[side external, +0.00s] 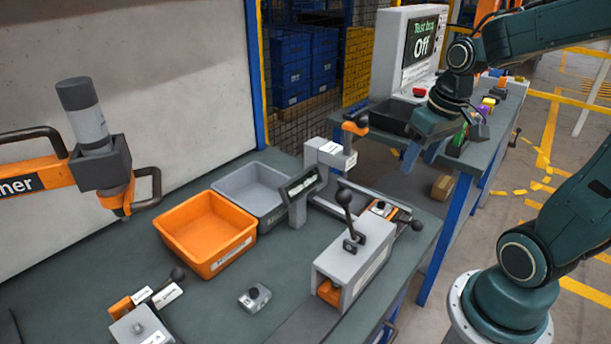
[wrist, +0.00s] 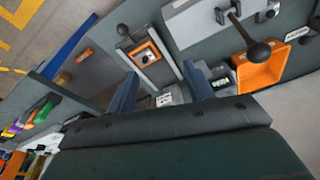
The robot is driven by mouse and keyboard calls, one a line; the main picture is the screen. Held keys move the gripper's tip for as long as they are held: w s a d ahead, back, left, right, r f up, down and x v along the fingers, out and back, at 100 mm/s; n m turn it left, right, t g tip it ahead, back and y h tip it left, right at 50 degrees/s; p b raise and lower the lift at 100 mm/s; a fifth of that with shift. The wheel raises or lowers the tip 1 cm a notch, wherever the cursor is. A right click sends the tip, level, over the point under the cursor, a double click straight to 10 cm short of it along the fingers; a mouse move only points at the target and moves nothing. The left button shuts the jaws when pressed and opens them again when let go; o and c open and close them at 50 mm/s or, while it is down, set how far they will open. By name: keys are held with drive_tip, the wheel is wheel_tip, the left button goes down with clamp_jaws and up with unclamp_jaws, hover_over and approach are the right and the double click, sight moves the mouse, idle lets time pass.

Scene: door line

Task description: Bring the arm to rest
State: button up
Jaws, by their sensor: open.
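My gripper (side external: 418,160) hangs in the air with its two blue fingers pointing down, in the gap between the front bench and the back bench. It is above and to the right of the grey fixture with the orange-capped arm. In the wrist view the fingers of my gripper (wrist: 160,88) stand apart, with nothing seen between them. The dark gripper body hides the lower part of that view.
An orange bin (side external: 207,232) and a grey bin (side external: 252,190) stand on the front bench (side external: 225,300). A grey lever press (side external: 352,262) stands near its right edge. A test box with a screen (side external: 420,45) and a black tray (side external: 390,118) sit on the back bench.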

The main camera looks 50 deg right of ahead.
drive_tip(key=s+a+r+n+t, duration=0.3)
drive_tip(key=s+a+r, duration=0.2)
drive_tip(key=a, duration=0.5)
drive_tip(key=shift+s+a+r, duration=0.15)
drive_tip(key=shift+r, duration=0.2)
